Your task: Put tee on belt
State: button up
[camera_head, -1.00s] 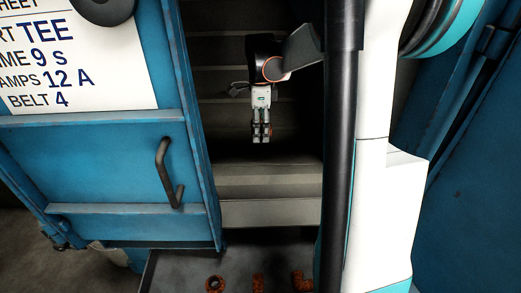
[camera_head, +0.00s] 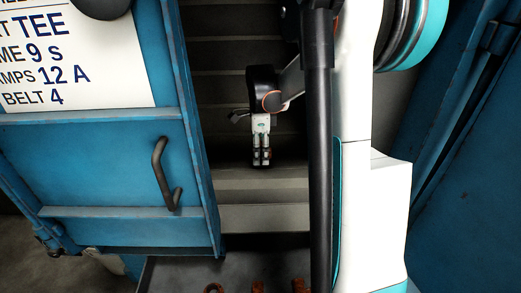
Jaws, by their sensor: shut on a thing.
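My gripper (camera_head: 261,163) hangs fingers down inside the open doorway of the blue cabinet, in front of the dark slatted belt (camera_head: 226,88). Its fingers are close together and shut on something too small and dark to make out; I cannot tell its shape. The fingertips appear just above the pale ledge at the belt's lower end in the picture; I cannot tell whether they touch anything. No tee can be identified for certain.
The blue door (camera_head: 100,170) with a handle (camera_head: 163,175) stands left of the opening. Its sheet (camera_head: 75,55) reads TEE, 9 s, 12 A, BELT 4. A dark tray (camera_head: 180,270) below holds rusty parts (camera_head: 258,287), cut off by the frame. My arm blocks the right side.

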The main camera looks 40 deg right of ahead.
aim_at(260, 148)
jog(key=shift+f, duration=0.4)
jog(key=shift+f+b, duration=0.2)
jog(key=shift+b, duration=0.15)
jog(key=o, duration=1.6)
jog(key=shift+r, duration=0.1)
notch_tip(260, 148, up, 13)
jog(key=p, duration=0.4)
